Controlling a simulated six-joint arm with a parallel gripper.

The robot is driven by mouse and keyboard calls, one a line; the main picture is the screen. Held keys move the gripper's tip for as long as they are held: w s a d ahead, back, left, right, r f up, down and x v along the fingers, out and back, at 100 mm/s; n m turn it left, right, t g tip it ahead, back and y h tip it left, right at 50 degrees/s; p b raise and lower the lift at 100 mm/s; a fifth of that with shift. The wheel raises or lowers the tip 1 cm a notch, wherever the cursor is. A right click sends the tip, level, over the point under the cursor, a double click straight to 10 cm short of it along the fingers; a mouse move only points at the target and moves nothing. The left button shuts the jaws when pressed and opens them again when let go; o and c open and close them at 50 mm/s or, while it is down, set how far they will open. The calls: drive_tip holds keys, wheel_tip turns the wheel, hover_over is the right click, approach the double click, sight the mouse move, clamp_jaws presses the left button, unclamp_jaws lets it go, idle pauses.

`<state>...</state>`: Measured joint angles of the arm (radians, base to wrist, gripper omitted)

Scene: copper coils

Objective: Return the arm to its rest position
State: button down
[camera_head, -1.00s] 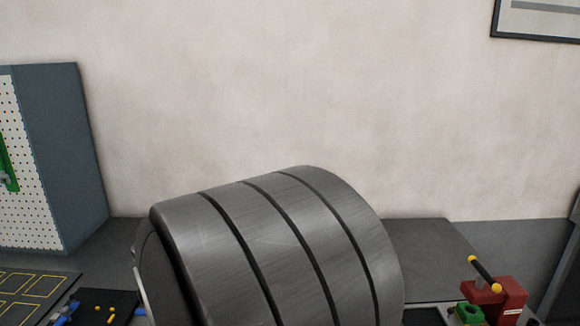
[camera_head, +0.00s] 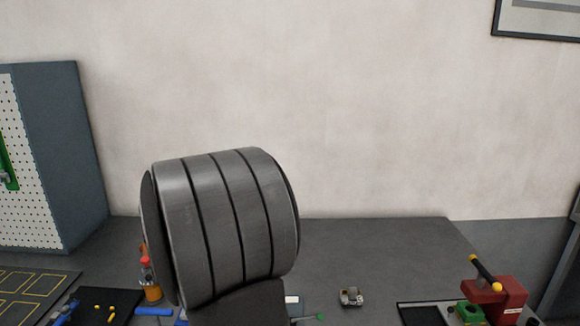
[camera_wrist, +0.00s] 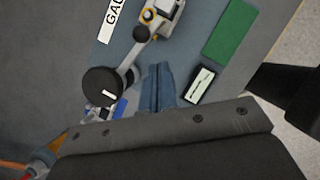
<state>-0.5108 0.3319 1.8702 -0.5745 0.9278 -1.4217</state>
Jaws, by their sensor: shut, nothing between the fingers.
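My arm (camera_head: 225,225) shows in the head view as a large grey banded link, rising in front of the grey workbench (camera_head: 385,235) and left of centre. My gripper is not visible in the head view. In the wrist view my gripper (camera_wrist: 158,68) appears as two blue-grey fingers side by side, shut with nothing between them.
A red fixture (camera_head: 500,297) with a yellow-tipped black handle stands at right. A small metal part (camera_head: 351,297) lies on the bench. A black tray (camera_head: 108,308) and pegboard cabinet (camera_head: 80,150) are at left. The wrist view shows a green pad (camera_wrist: 230,30).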

drive_tip(key=s+a+m+g+h, duration=0.1)
drive_tip(key=a+m+g, duration=0.3)
drive_tip(key=m, duration=0.6)
drive_tip(key=shift+a, duration=1.05)
